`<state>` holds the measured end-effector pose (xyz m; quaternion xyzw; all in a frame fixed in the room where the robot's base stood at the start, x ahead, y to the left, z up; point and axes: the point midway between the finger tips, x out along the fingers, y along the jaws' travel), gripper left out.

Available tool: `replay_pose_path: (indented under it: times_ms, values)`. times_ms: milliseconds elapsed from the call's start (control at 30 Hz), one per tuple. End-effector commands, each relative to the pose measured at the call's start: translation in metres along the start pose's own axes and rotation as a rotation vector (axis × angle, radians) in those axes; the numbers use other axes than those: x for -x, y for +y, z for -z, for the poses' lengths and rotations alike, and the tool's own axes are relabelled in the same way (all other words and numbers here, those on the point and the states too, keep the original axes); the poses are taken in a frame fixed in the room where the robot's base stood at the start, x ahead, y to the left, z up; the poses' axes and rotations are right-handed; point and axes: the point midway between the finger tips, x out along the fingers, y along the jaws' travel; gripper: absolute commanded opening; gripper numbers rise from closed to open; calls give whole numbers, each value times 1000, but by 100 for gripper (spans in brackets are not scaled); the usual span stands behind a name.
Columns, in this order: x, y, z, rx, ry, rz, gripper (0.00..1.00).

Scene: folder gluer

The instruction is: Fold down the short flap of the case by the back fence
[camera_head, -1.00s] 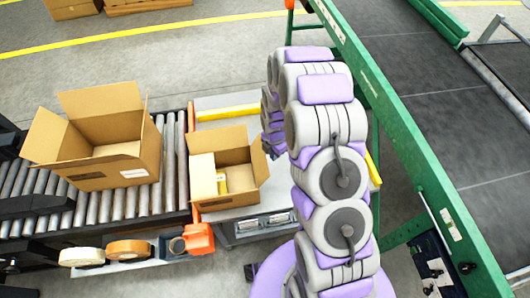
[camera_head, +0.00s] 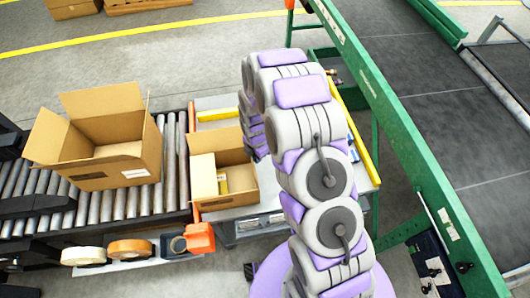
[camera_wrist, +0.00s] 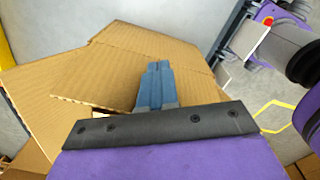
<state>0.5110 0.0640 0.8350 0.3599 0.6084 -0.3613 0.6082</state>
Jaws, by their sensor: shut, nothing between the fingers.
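The smaller open cardboard case (camera_head: 220,203) stands on the pale table beside the rollers. Its back flap (camera_head: 218,139) stands up, and a pale panel (camera_head: 203,175) and a yellow item (camera_head: 222,183) show inside. My arm covers the case's right back corner and the flap there. In the wrist view, my gripper (camera_wrist: 157,66) is shut and empty, its blue fingertips over or against brown cardboard flaps (camera_wrist: 125,88); contact is unclear. A further flap (camera_wrist: 140,45) lies beyond the tips. In the head view the fingers are hidden behind my arm.
A larger open case (camera_head: 110,150) sits on the roller conveyor (camera_head: 170,190) to the left. Yellow fence bars (camera_head: 218,114) edge the table at the back and right (camera_head: 357,140). A green-framed conveyor (camera_head: 420,170) runs along the right. Tape rolls (camera_head: 130,249) lie in front.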

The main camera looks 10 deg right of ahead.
Motion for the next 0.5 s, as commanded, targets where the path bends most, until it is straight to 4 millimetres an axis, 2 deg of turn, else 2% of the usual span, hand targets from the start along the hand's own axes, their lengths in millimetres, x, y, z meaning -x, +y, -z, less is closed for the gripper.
replay_pose_path:
  times_ms: [267,500]
  values:
    - [0,1,1,0,0,0,0]
    - [1,10,17,2,0,0,0]
